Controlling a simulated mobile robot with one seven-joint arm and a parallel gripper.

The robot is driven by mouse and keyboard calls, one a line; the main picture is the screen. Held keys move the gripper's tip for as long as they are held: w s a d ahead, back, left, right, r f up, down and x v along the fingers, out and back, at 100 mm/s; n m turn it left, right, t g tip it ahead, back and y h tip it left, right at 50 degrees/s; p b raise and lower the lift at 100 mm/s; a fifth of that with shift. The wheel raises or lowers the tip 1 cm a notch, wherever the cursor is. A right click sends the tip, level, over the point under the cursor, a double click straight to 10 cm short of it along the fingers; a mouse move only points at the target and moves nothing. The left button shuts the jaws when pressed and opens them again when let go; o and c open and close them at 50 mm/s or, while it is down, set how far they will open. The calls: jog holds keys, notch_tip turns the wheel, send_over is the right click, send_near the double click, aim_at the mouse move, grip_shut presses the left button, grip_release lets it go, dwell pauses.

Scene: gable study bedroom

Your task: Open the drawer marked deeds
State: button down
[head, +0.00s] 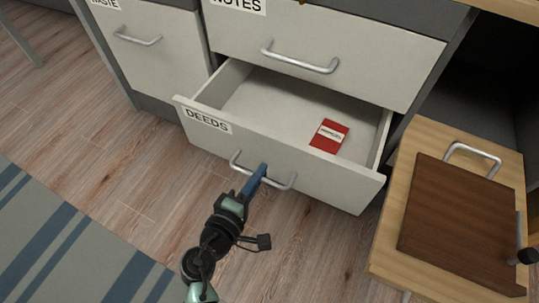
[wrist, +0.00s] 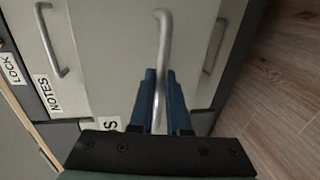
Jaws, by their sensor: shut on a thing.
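The drawer marked DEEDS (head: 275,160) is the low drawer of the desk unit and stands pulled out, with its inside showing in the head view. A red packet with a white label (head: 329,136) lies inside it toward the right. My gripper (head: 262,172) is shut on the drawer's metal bar handle (head: 236,162), near its middle. In the wrist view the two blue fingers (wrist: 161,100) are on either side of the handle (wrist: 162,40). The drawer's label is mostly hidden there.
The NOTES drawer (head: 330,35) above is shut, as is the WASTE front (head: 150,50) at left. A wooden surface with a dark brown board (head: 465,225) stands close on the right. Wood floor (head: 110,170) and a striped rug (head: 60,245) lie in front.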

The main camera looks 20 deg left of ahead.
jog(key=f+v, duration=0.2)
jog(key=v, duration=0.9)
jog(key=shift+s, duration=0.55)
jog(key=shift+f, duration=0.15)
jog(key=c, duration=0.9)
grip_release()
jog(key=p+v, duration=0.5)
jog(key=v, duration=0.8)
